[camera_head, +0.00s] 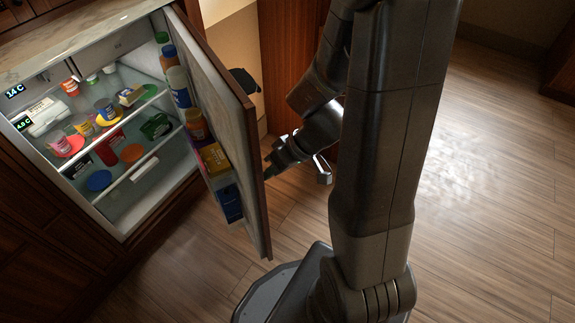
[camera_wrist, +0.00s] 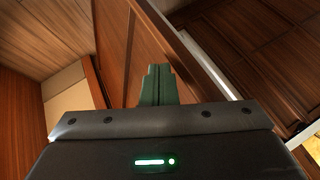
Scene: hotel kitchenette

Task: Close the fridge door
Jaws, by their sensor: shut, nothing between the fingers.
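The fridge (camera_head: 120,200) stands at the left of the head view with its door (camera_head: 222,90) swung wide open. The door's inner shelves hold bottles and boxes. In the wrist view, the brown outer face of the door (camera_wrist: 130,45) lies just beyond my fingers. My gripper (camera_head: 268,170) is shut and empty, close to the outer side of the door near its free edge. In the wrist view its green fingers (camera_wrist: 158,85) are together and point at the door. I cannot tell whether they touch it.
The fridge shelves hold several colourful jars, boxes and plates. A marble counter (camera_head: 85,25) runs above the fridge. A black object (camera_head: 245,80) shows behind the door. The wooden floor (camera_head: 490,190) at the right is clear.

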